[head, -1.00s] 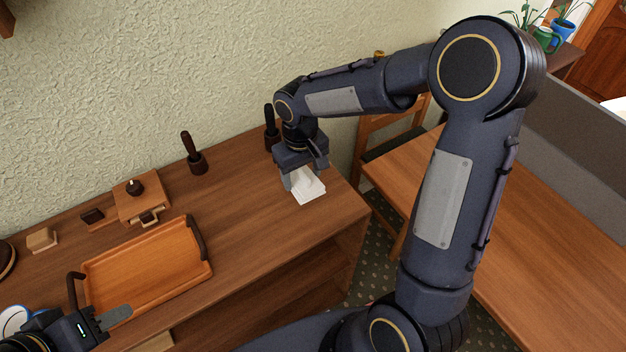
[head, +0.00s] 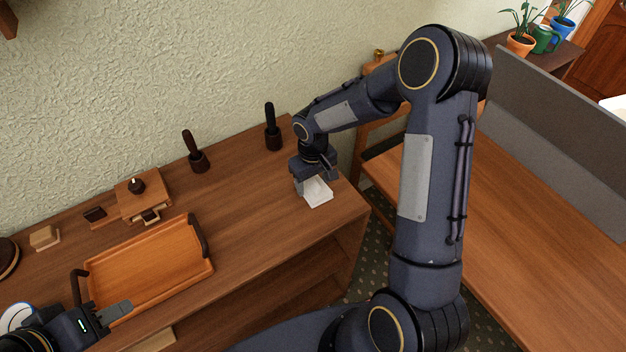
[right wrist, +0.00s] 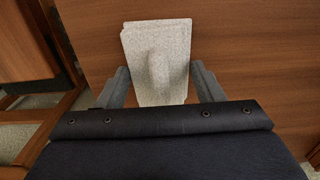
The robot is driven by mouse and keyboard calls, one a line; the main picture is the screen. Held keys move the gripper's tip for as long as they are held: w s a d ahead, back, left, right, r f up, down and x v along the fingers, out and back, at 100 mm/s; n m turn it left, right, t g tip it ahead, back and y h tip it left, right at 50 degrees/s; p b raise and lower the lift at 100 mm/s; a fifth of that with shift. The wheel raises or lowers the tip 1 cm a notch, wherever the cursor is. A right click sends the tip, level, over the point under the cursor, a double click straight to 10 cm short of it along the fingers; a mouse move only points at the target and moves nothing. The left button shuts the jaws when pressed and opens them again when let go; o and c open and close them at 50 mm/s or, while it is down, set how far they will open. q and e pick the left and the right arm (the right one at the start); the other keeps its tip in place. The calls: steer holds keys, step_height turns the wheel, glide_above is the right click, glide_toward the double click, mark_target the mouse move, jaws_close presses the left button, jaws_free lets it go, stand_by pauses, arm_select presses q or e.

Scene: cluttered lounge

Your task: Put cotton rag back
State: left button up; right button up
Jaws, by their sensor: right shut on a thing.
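The white cotton rag (head: 318,194) is at the right end of the brown wooden cabinet top (head: 250,215). My right gripper (head: 312,182) points down over it and is shut on it. In the right wrist view the rag (right wrist: 157,38) has a raised fold between my two fingers (right wrist: 160,84), with flatter cloth spread beyond. I cannot tell whether the rag touches the wood. My left gripper (head: 110,316) is at the lower left by the tray's near left corner. Only part of its jaws shows, so its opening is unclear.
An orange wooden tray (head: 150,268) with dark handles lies on the left half. Two dark upright pieces (head: 197,152) (head: 272,128) and small wooden items (head: 145,193) stand along the wall side. A chair and another table (head: 530,245) are at the right. Bare wood lies between tray and rag.

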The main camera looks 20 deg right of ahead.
mark_target(313, 180)
steer(key=shift+f, duration=0.2)
steer(key=o, duration=0.9)
steer(key=shift+r, duration=0.15)
step_height(313, 180, up, 12)
steer(key=s+d+r+m+t+y, duration=0.1)
steer(key=s+r+m+t+y, duration=0.1)
steer(key=s+r, duration=0.8)
steer(key=s+a+t, duration=0.1)
steer(key=s, duration=0.3)
steer(key=s+a+f+m+t+y, duration=0.1)
steer(key=s, duration=0.4)
steer(key=s+a+f+t, duration=0.1)
steer(key=s, duration=0.3)
steer(key=shift+s+f+t+y, duration=0.2)
steer(key=shift+f+t+y, duration=0.1)
steer(key=shift+y, duration=0.1)
